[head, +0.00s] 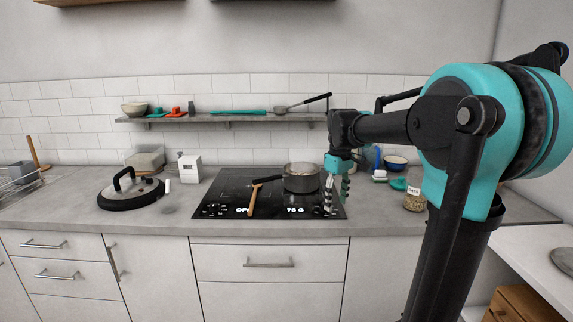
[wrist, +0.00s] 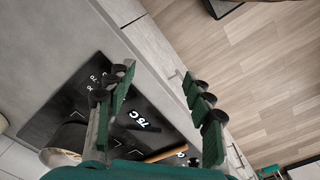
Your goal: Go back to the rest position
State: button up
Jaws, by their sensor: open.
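My gripper (head: 338,186) hangs over the right front part of the black cooktop in the head view, fingers pointing down. In the wrist view its two green-padded fingers (wrist: 165,98) are spread apart with nothing between them. My arm comes in from the right of the head view. A pot (head: 301,178) sits on the cooktop (head: 222,188), just left of my gripper, and part of it shows in the wrist view (wrist: 66,140). The cooktop display reads 75 C in the wrist view.
A wooden-handled tool (head: 254,197) lies on the cooktop. A black-rimmed lid (head: 130,190) and a white box (head: 189,168) stand left on the counter. A jar (head: 414,200) and a blue bowl (head: 396,163) are at right. A shelf (head: 185,121) runs along the wall above. Wooden floor (wrist: 250,75) lies in front.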

jog(key=s+d+f+m+t, duration=0.1)
jog(key=s+f+m, duration=0.3)
jog(key=s+f, duration=0.6)
jog(key=s+d+f+m+t, duration=0.2)
jog(key=s+f+m, duration=0.2)
jog(key=s+f, duration=0.6)
jog(key=shift+s+d+f+t, duration=0.3)
jog(key=shift+f+t, duration=0.1)
jog(key=shift+f, duration=0.3)
